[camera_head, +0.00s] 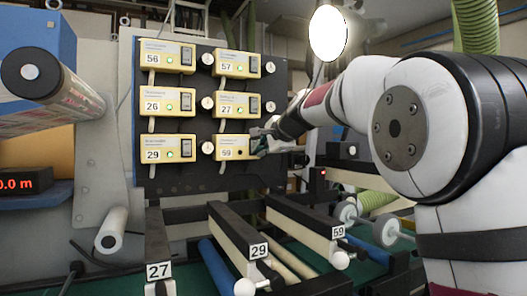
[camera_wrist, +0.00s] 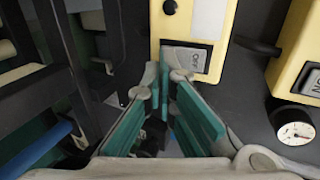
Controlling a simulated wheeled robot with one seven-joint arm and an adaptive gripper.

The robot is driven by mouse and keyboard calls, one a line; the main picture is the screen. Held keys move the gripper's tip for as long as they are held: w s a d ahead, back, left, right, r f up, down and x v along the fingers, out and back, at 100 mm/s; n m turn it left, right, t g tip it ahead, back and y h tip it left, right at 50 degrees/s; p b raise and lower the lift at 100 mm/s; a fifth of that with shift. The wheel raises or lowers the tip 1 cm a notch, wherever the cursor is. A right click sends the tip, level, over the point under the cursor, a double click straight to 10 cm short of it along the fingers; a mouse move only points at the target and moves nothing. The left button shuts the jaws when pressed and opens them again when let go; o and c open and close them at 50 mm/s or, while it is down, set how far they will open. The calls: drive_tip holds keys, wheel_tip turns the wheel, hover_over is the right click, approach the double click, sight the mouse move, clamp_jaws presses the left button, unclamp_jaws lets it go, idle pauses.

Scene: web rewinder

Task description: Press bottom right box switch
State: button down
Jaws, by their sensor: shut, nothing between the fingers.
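The bottom right box (camera_head: 231,141) is yellow, is labelled 59 and sits on the dark panel. In the wrist view the same box (camera_wrist: 216,55) stands just past my fingertips. Its grey rocker switch (camera_wrist: 188,58) shows lettering that looks like OFF, and its round lamp (camera_wrist: 170,7) looks dark. My gripper (camera_head: 256,146) is at the right end of this box and covers its switch in the head view. In the wrist view my gripper (camera_wrist: 165,74) has its fingertips together and empty, close by the switch's lower edge. I cannot tell whether they touch it.
Several similar boxes share the panel (camera_head: 200,188), including box 27 (camera_head: 238,104) above and box 29 (camera_head: 168,149) to the left, with green lamps lit. Small gauges (camera_head: 208,148) sit beside them. Black-and-cream arms with number tags (camera_head: 259,250) jut out below the panel.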

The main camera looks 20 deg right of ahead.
drive_tip(key=shift+w, duration=0.25)
